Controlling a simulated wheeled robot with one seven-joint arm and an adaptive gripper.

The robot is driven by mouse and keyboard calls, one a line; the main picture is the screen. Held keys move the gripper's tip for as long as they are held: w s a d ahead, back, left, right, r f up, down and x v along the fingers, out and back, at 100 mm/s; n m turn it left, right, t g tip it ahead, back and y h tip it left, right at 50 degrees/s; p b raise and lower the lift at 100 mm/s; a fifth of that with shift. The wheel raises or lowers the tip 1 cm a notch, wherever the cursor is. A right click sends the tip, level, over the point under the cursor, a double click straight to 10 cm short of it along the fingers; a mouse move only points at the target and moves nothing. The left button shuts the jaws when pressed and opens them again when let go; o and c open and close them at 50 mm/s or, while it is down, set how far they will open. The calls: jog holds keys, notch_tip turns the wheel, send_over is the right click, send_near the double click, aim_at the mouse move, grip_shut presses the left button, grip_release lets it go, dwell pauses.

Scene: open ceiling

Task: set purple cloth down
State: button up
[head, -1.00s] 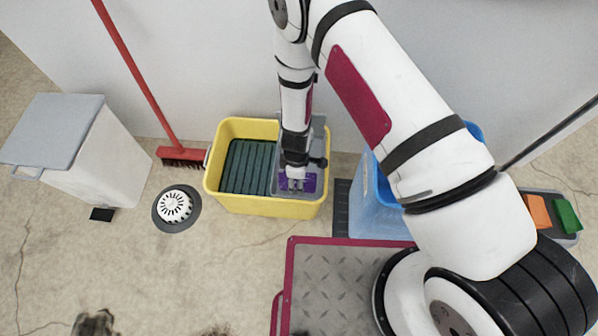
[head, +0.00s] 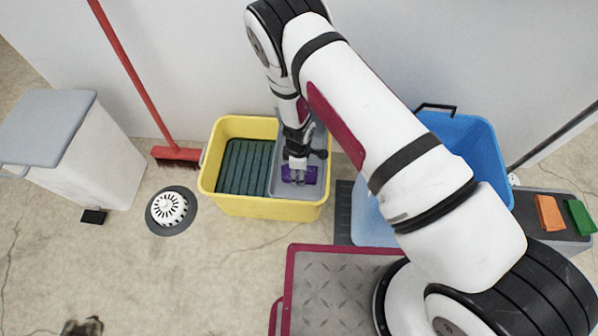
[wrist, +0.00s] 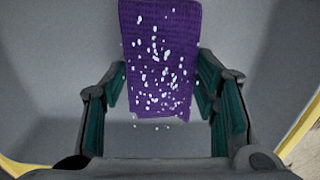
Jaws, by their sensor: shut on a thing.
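The purple cloth (head: 311,175) is at the grey compartment (head: 283,188) on the right side of the yellow bucket (head: 262,207). In the wrist view the cloth (wrist: 160,45) hangs between the green finger pads, with white specks over it. My gripper (head: 298,179) is shut on the cloth, pointing down over the compartment. The gripper also shows in the wrist view (wrist: 160,90), with grey walls around it. Whether the cloth touches the compartment's floor is not clear.
A dark green ribbed grid (head: 245,165) fills the bucket's left part. A blue bin (head: 462,140) stands to the right, partly behind my arm. A red broom (head: 177,155), a white bin (head: 85,150) and a round drain (head: 170,208) are to the left.

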jog(key=o, duration=1.1)
jog(key=shift+o, duration=0.2)
notch_tip(320, 180, up, 12)
jog(key=p, duration=0.4)
